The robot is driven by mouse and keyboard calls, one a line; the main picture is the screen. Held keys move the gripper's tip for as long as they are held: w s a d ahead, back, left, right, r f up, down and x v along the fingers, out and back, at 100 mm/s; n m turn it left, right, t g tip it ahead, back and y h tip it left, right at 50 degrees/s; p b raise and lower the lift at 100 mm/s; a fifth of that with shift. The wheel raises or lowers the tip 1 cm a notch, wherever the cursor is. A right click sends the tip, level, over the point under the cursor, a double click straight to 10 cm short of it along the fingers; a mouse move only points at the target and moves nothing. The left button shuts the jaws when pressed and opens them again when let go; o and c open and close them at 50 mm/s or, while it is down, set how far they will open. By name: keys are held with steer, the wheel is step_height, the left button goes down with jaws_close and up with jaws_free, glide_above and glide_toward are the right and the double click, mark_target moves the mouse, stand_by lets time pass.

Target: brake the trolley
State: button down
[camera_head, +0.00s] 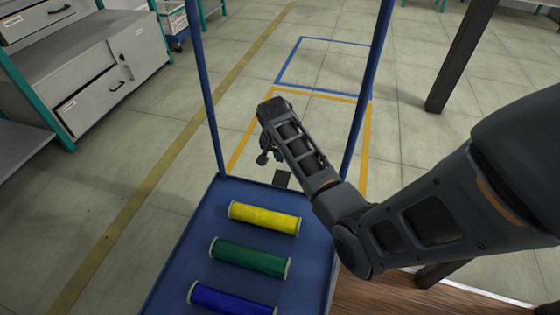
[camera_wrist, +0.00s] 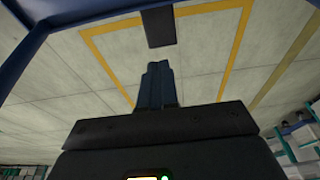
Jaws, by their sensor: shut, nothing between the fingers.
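The blue trolley (camera_head: 310,270) stands in front of me with tall posts at its far end. A small dark plate (camera_head: 282,179), which looks like the brake pedal, sticks out low beyond the trolley's far edge. It also shows in the wrist view (camera_wrist: 160,27) as a dark rectangle at the top. My gripper (camera_head: 263,158) is beyond the far edge, a little left of the plate. Its fingers (camera_wrist: 156,66) are closed together and empty, pointing towards the plate with a visible gap in the picture. My arm hides part of the trolley's right side.
Yellow (camera_head: 264,218), green (camera_head: 250,258) and blue (camera_head: 232,299) bobbins lie on the trolley. Yellow floor lines (camera_head: 363,150) and a blue outline (camera_head: 330,42) mark the floor beyond. A dark post (camera_head: 462,55) stands at right, grey drawer cabinets (camera_head: 85,75) at left. The floor between is clear.

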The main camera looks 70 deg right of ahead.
mark_target(284, 173)
steer(key=b+x, duration=0.5)
steer(key=x, duration=0.7)
steer(key=shift+f, duration=0.15)
steer(key=shift+w+d+f+y, duration=0.1)
steer(key=shift+d+f+y, duration=0.3)
steer(key=shift+y, duration=0.5)
steer(key=y, duration=0.1)
steer(key=f+y+b, duration=0.1)
steer(key=shift+d+f+y+b, duration=0.25)
steer(key=shift+d+y+b, duration=0.05)
steer(key=shift+d, duration=0.1)
steer(key=shift+f, duration=0.3)
steer(key=shift+d+f+b, duration=0.15)
steer(key=shift+f+b, duration=0.05)
steer(key=shift+b, duration=0.1)
steer(key=shift+r, duration=0.1)
steer(key=d+r+p, duration=0.3)
steer(key=r+p, duration=0.5)
steer(key=r, duration=0.5)
steer(key=shift+d+r, duration=0.2)
steer(key=shift+r, duration=0.2)
